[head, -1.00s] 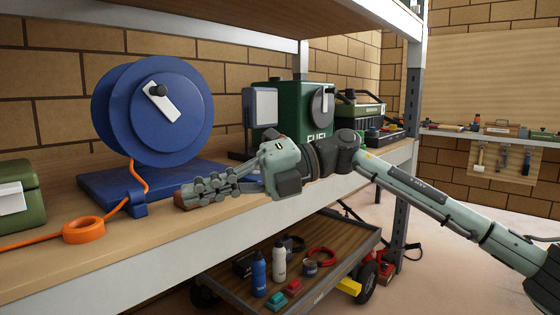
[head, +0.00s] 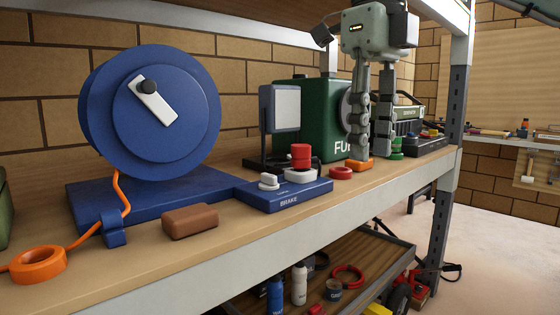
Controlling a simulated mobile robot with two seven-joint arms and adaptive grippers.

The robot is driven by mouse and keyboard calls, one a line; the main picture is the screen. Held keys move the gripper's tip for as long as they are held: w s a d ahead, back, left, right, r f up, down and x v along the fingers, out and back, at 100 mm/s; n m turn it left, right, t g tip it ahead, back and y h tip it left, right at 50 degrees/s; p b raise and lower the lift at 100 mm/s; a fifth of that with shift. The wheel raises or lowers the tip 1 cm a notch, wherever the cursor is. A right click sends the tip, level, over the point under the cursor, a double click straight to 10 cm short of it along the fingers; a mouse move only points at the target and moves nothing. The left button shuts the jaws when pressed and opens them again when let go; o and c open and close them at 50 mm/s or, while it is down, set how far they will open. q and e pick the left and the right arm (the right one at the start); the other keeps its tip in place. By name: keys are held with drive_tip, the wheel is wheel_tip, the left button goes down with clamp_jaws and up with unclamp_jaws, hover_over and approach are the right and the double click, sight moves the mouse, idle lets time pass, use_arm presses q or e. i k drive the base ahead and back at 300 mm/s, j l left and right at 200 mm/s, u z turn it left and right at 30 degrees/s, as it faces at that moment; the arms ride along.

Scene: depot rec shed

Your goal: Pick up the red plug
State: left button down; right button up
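A red cylindrical plug (head: 301,157) stands upright at a white ring-shaped seat (head: 300,175) on the blue board marked BRAKE (head: 290,196), on the shelf. A low red round piece (head: 341,172) lies just to its right; I cannot tell for certain which red piece is the task's plug. My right gripper (head: 372,155) points down, right of both red pieces and in front of the green fuel can. Its fingers are apart and I see nothing held between them. An orange piece (head: 360,164) is low by its left fingertip. My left gripper is not in view.
A blue reel (head: 200,100) stands at the left, with an orange ring (head: 38,265) on its cord. A brown block (head: 190,222) lies at the shelf's front. A green piece (head: 397,148) is right of the gripper.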

sight(301, 160)
drive_tip(key=i+l+u, duration=0.65)
drive_tip(key=i+l, duration=0.25)
